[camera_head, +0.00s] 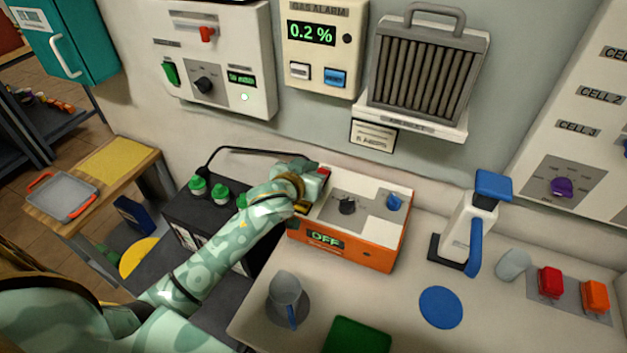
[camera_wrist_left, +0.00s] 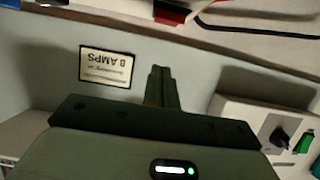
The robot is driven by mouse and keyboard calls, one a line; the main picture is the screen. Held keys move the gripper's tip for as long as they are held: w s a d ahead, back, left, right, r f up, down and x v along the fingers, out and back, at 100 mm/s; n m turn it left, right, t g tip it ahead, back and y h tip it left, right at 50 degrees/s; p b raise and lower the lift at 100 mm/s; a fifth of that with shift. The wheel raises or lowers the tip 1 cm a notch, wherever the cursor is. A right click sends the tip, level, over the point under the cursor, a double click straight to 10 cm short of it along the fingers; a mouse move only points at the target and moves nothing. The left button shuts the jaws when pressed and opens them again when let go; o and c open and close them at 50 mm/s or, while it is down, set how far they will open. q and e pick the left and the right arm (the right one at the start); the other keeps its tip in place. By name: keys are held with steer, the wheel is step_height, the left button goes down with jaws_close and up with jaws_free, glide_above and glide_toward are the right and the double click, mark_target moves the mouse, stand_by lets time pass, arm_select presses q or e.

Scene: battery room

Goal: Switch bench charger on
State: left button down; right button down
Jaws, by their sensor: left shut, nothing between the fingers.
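The bench charger (camera_head: 345,243) is an orange box with a pale top on the bench, and its front display reads OFF. Its top carries a black knob (camera_head: 347,205) and a blue knob (camera_head: 394,202). My left gripper (camera_head: 301,190) is at the charger's back left corner, close to a small red part (camera_head: 323,172). I cannot tell whether it touches the charger. In the left wrist view its fingers (camera_wrist_left: 160,75) are shut together with nothing between them. The wrist hides part of the charger's left end. My right gripper is not in view.
A black battery (camera_head: 195,222) with green caps and a black cable stands left of the charger. The wall holds a gas alarm (camera_head: 318,50) and a control box (camera_head: 215,60).

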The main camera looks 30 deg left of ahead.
arm_select(q)
steer(key=shift+x, duration=1.1)
step_height(320, 180, down, 3)
steer(key=shift+s+r+b, duration=0.1)
steer(key=shift+s+b, duration=0.1)
steer(key=shift+b, duration=0.35)
steer(key=shift+s+f, duration=0.15)
steer(key=shift+f, duration=0.45)
steer(key=shift+f, duration=0.1)
